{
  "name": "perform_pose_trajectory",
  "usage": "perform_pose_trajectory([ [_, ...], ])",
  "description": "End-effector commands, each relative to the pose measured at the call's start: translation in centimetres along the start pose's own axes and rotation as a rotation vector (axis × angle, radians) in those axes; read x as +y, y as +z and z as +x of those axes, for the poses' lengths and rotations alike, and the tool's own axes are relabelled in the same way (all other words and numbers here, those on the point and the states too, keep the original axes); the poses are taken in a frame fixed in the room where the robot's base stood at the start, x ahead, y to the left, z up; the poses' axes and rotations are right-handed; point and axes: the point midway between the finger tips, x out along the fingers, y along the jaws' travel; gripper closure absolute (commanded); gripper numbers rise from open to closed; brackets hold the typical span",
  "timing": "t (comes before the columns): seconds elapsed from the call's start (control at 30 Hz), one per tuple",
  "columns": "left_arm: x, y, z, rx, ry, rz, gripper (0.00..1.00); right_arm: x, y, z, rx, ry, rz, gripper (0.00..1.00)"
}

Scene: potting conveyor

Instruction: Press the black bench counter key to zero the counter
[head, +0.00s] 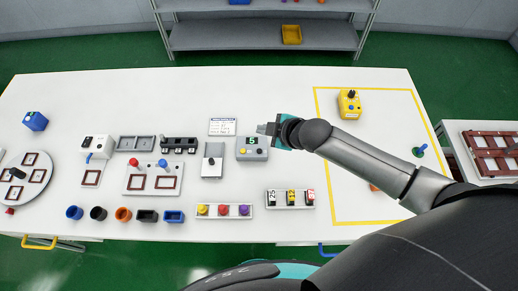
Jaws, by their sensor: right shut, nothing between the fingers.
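A grey box (251,155) with a small green display (253,141) stands near the middle of the white table; it looks like the bench counter. A small yellow button (243,151) shows on its top. I cannot make out a black key on it for certain; the parts are small. My right gripper (263,129) is shut and empty. In the picture its fingertips lie just above the box's upper right edge, pointing left. I cannot tell whether they touch the box. My left gripper is not in view.
A grey box with a black knob (212,162) and a white card (222,127) are left of the counter. Trays with coloured knobs (223,217) and number blocks (290,204) lie below. A yellow box (349,107) stands inside a yellow outline at right, mostly clear.

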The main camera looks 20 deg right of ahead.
Motion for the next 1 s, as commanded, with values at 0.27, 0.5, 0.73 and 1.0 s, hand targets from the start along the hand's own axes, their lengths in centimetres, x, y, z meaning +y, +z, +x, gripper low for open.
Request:
perform_pose_trajectory([
  [0.27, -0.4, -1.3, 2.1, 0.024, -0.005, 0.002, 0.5, -1.1, 1.0, 1.4, 0.0, -0.001, 0.0, 1.0],
  [0.5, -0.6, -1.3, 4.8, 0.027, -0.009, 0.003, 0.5, -2.4, 2.3, 3.2, 0.0, -0.001, 0.0, 1.0],
  [0.73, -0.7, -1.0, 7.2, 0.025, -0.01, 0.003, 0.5, -3.7, 3.6, 5.0, -0.001, -0.002, 0.0, 1.0],
  [1.0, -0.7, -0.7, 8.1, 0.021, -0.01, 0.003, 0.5, -4.5, 4.4, 6.1, 0.0, 0.0, 0.001, 1.0],
])
